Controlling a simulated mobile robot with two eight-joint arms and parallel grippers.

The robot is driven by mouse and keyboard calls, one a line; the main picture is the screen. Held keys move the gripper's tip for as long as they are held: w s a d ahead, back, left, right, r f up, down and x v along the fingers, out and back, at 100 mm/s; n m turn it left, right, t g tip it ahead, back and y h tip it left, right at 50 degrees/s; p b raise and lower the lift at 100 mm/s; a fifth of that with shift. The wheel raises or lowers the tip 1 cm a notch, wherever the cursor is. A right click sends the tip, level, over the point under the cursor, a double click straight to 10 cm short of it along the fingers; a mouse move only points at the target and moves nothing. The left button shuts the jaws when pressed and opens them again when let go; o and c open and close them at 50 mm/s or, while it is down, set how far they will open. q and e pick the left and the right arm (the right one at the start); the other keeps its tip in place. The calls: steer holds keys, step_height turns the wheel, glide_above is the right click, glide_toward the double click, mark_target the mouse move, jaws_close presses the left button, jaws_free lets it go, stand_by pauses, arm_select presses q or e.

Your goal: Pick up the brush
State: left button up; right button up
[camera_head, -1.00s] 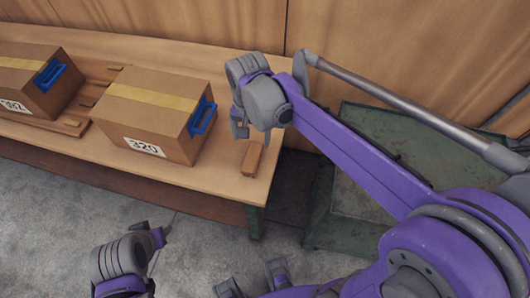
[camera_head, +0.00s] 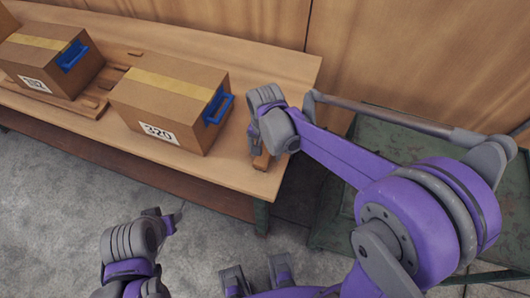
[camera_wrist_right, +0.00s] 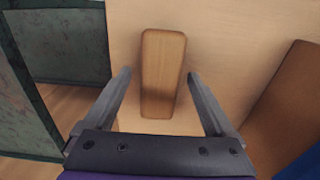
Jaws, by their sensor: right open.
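The brush (camera_head: 262,162) shows as a small wooden block at the right end of the wooden table, partly hidden by my right gripper (camera_head: 256,143) in the head view. In the right wrist view the brush (camera_wrist_right: 163,73) lies on the tabletop between the two open fingers of my right gripper (camera_wrist_right: 158,75), with a gap on each side. No bristles are visible. My left gripper (camera_head: 168,223) is at the lower left, over the floor in front of the table; its fingers are not clear.
A cardboard box marked 320 (camera_head: 165,105) with a blue handle stands on the table (camera_head: 285,75) left of the brush. A green metal structure (camera_head: 385,160) stands right of the table, with a wooden wall behind.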

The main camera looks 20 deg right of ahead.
mark_target(265, 150)
jaws_close()
stand_by(0.5)
steer(key=shift+r, duration=0.1)
step_height(265, 150, up, 10)
steer(key=shift+f+p, duration=0.1)
steer(key=shift+p, duration=0.35)
steer(key=c, duration=0.8)
jaws_free()
steer(key=c, duration=0.5)
steer(key=shift+d, duration=0.15)
